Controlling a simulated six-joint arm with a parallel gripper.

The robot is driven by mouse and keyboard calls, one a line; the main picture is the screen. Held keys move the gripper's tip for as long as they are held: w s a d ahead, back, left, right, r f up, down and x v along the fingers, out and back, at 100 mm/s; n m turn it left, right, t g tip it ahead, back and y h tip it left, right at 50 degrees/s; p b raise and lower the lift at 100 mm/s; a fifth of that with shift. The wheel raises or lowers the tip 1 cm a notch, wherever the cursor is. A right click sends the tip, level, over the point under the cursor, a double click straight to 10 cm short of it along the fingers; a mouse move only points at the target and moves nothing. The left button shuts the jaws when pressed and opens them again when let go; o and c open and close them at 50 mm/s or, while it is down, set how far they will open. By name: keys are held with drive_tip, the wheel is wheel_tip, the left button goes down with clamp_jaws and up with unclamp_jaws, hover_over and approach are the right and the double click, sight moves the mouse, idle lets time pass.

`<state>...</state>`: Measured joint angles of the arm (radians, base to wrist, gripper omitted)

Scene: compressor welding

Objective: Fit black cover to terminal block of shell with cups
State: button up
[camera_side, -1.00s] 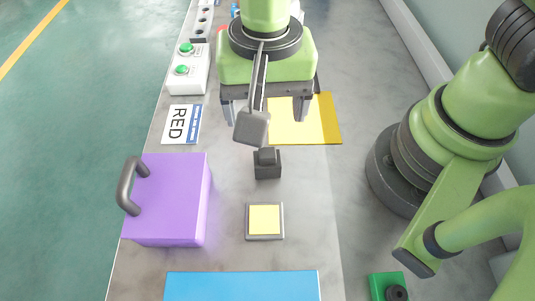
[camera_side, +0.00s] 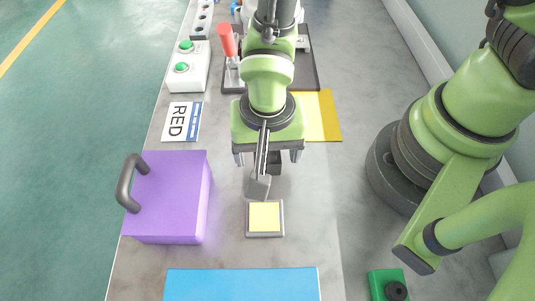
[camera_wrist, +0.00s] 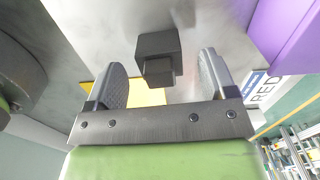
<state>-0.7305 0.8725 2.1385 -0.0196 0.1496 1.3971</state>
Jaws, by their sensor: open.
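The black cover (camera_side: 274,162) is a small dark stepped block on the grey table, partly hidden behind my gripper in the side view. It also shows in the wrist view (camera_wrist: 157,45), between the two fingers with a gap on each side. My gripper (camera_side: 267,158) is open, pointing down over the cover; its fingers also show in the wrist view (camera_wrist: 162,62). I see no finger touching the cover. I cannot make out the shell with cups or its terminal block; my arm hides part of the back of the table.
A purple box (camera_side: 178,200) with a handle stands at left. A yellow-topped square pad (camera_side: 265,217) lies in front of my gripper, a blue block (camera_side: 240,285) nearer. A yellow sheet (camera_side: 322,115), a red-handled clamp (camera_side: 227,42) and a green-button box (camera_side: 188,68) are behind.

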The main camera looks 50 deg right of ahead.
drive_tip(key=c, duration=1)
drive_tip(key=shift+r, duration=0.15)
wheel_tip(320, 180, up, 10)
